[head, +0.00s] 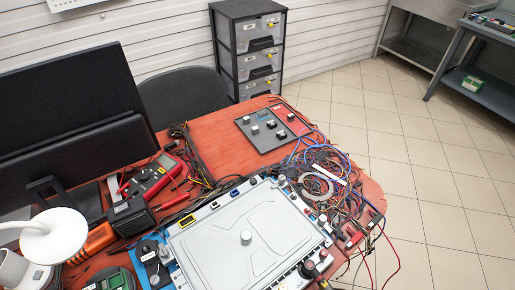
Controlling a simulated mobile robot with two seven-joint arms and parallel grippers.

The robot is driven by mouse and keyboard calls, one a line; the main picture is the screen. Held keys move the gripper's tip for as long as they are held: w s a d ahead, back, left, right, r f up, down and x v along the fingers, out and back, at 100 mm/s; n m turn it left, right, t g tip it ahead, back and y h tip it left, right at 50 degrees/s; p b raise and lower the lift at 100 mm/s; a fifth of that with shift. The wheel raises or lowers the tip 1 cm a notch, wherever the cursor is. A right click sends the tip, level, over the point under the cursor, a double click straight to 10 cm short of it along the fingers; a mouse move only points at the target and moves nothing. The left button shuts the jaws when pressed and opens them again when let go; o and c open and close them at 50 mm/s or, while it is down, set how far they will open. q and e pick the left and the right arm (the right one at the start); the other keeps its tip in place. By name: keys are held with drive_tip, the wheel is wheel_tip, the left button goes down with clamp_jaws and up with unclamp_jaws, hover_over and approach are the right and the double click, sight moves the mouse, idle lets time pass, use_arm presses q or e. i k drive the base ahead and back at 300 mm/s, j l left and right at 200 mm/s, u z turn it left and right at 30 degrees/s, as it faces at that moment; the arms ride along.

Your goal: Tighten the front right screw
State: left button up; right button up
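A light grey battery-like case (205,258) with a raised lid lies on the red table. A short round grey knob (246,237) stands on the middle of the lid. Small dark and coloured fittings sit along its rim, with a red and dark fitting (309,267) near the lower right corner. The screws are too small to tell apart, so I cannot pick out the front right one. The near edge of the case is cut off by the frame. Neither of my grippers shows in the head view.
Tangled cables (330,180) crowd the case's right side. A grey control panel (270,128) lies behind it. A red multimeter (152,176), a monitor (70,95) and a white lamp-like object (55,237) stand left. Bare red table (215,145) shows at the back.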

sight(323, 219)
drive_tip(key=z, duration=0.65)
drive_tip(key=i+l+u, duration=0.15)
drive_tip(key=i+j+u, duration=0.1)
drive_tip(key=i+u, duration=0.15)
drive_tip(key=i, duration=0.3)
